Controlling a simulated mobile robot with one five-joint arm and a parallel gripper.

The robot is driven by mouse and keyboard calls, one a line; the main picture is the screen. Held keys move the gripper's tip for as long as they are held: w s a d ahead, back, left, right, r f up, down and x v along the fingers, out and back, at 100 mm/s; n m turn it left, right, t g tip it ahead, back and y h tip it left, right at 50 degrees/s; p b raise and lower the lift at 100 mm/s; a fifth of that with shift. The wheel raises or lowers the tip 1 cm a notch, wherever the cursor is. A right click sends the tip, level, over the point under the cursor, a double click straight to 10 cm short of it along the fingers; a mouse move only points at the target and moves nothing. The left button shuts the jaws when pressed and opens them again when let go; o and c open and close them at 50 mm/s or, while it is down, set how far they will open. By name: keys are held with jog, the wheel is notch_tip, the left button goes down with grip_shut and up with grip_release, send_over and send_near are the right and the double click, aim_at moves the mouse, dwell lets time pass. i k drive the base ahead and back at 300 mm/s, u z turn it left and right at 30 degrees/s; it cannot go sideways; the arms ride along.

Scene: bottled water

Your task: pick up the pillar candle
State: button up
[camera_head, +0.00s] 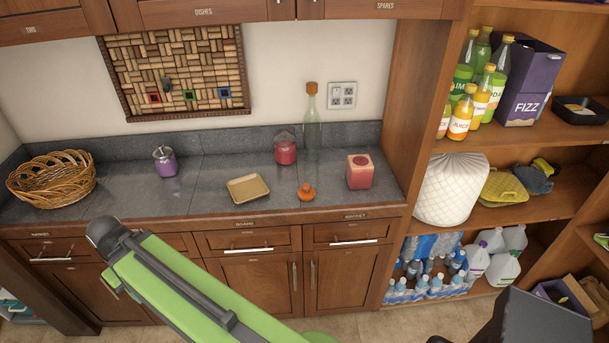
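A red, square-sided block (360,172) with a paler top stands upright on the right part of the grey counter (215,200). It looks like the pillar candle. A red glass jar (286,150) with a clear lid stands behind it to the left. My green arm (190,290) crosses the lower part of the view, well left of and below the candle. I cannot make out my gripper's fingers anywhere. Nothing touches the candle.
On the counter are a wicker basket (52,178), a purple jar (165,160), a tan tray (248,188), an orange stopper-like object (307,192) and a tall glass bottle (312,128). A wooden shelf unit (412,110) with bottles borders the counter's right end.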

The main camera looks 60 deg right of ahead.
aim_at(360, 169)
jog(key=u, duration=0.3)
jog(key=k, duration=1.15)
jog(key=z, duration=0.9)
jog(key=i, duration=1)
jog(key=u, duration=0.1)
